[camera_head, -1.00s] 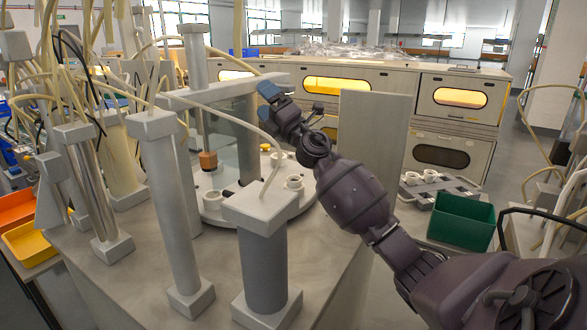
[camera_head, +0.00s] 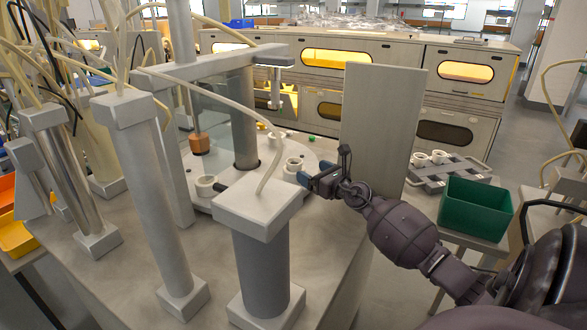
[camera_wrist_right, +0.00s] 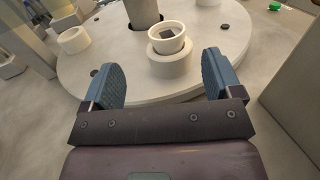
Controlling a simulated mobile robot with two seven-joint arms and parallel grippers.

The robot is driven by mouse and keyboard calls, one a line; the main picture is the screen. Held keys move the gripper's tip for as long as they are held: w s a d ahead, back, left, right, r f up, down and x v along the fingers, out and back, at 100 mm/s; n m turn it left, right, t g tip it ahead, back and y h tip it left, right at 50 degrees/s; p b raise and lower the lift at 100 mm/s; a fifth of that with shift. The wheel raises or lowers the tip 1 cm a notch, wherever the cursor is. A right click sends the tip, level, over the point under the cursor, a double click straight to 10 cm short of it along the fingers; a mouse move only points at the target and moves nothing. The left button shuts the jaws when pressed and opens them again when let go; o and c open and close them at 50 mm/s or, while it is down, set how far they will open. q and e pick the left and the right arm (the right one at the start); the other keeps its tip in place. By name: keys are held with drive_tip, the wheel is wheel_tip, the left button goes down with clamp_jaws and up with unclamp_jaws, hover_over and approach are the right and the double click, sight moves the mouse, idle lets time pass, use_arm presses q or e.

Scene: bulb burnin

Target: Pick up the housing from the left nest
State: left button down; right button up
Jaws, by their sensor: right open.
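A white ring-shaped housing (camera_wrist_right: 167,38) with a dark square inside sits in a round white nest (camera_wrist_right: 170,64) on the turntable. The same nest shows just left of my right gripper in the head view (camera_head: 293,166). My right gripper (camera_head: 318,180) is open and empty. In the wrist view its blue fingertips (camera_wrist_right: 161,75) stand apart, with the nest and housing beyond the gap between them. Another white nest (camera_wrist_right: 74,39) is to the left on the turntable; it also shows in the head view (camera_head: 205,185). My left gripper is not in view.
A grey-topped column (camera_head: 260,208) stands in front of the turntable (camera_head: 235,200). An upright grey panel (camera_head: 382,125) is behind my right arm. A green bin (camera_head: 475,210) and a tray (camera_head: 445,175) with white cups (camera_head: 430,157) are at right.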

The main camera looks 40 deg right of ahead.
sight(300, 167)
drive_tip(key=w, duration=0.3)
drive_tip(key=shift+w+d+f+b, duration=0.1)
drive_tip(key=shift+w+b, duration=0.15)
drive_tip(key=shift+b, duration=0.05)
drive_tip(key=shift+w+d+f+b, duration=0.1)
drive_tip(key=shift+w+f+b, duration=0.1)
drive_tip(key=shift+w+b, duration=0.15)
drive_tip(key=w, duration=0.1)
drive_tip(key=w+b, duration=0.1)
drive_tip(key=w, duration=0.1)
drive_tip(key=shift+w+d+f, duration=0.15)
drive_tip(key=shift+d+f, duration=0.2)
drive_tip(key=shift+f, duration=0.05)
drive_tip(key=shift+w+r, duration=0.1)
drive_tip(key=shift+w, duration=0.25)
drive_tip(key=shift+w+r+b, duration=0.2)
drive_tip(key=shift+w+b, duration=0.05)
drive_tip(key=shift+b, duration=0.05)
drive_tip(key=c, duration=1)
